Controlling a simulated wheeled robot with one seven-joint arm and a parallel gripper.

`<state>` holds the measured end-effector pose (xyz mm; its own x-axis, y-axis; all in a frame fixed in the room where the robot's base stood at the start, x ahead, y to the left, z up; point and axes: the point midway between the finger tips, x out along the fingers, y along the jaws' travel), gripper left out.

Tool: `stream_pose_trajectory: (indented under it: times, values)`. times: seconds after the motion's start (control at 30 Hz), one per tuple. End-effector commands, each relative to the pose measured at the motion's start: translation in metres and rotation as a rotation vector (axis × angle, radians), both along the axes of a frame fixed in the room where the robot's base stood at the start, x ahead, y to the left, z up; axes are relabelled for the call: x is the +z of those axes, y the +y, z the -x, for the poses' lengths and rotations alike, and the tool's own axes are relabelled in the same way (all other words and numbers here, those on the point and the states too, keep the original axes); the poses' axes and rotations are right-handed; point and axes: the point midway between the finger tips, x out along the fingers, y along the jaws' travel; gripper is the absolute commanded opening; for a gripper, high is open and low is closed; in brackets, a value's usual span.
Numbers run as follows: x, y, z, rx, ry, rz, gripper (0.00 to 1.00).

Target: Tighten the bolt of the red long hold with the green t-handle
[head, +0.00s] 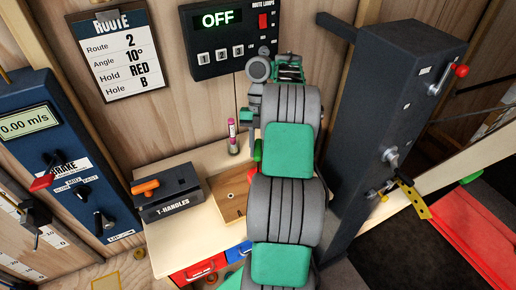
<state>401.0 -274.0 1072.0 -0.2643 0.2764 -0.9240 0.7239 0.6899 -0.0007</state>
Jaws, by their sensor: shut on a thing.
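My arm runs up the middle of the head view and covers much of the bench. My gripper's fingers are hidden behind it, so what they hold does not show. A bright green piece (257,150) peeks out at the arm's left edge. I cannot tell whether it is the green t-handle. A small red piece (252,173) shows just below it, over a wooden tray or board (231,212). It may be part of the red long hold, but most of it is hidden. No bolt is visible. The dark T-HANDLES block (168,205) holds an orange t-handle (146,187).
A route card (113,55) reads Route 2, 10°, RED, hole B. The lamp box (228,38) shows OFF. A pink-topped tube (233,138) stands on the bench. A blue brake panel (62,160) stands left. A dark column with levers (385,120) stands close right of my arm.

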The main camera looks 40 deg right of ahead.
Motion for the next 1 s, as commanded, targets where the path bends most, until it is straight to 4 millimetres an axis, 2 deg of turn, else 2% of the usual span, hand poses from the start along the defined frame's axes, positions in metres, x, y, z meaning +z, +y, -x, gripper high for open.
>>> stream_pose_trajectory:
  times: [0.23, 0.5, 0.77, 1.0]
  values:
    - [-0.023, -0.001, -0.001, 0.0, 0.0, 0.0, 0.0]
    - [-0.022, -0.002, -0.001, 0.0, -0.001, 0.001, 0.0]
    - [-0.036, -0.001, -0.001, 0.0, 0.0, 0.0, 0.0]
    - [-0.035, -0.001, -0.001, 0.0, -0.001, 0.001, 0.0]
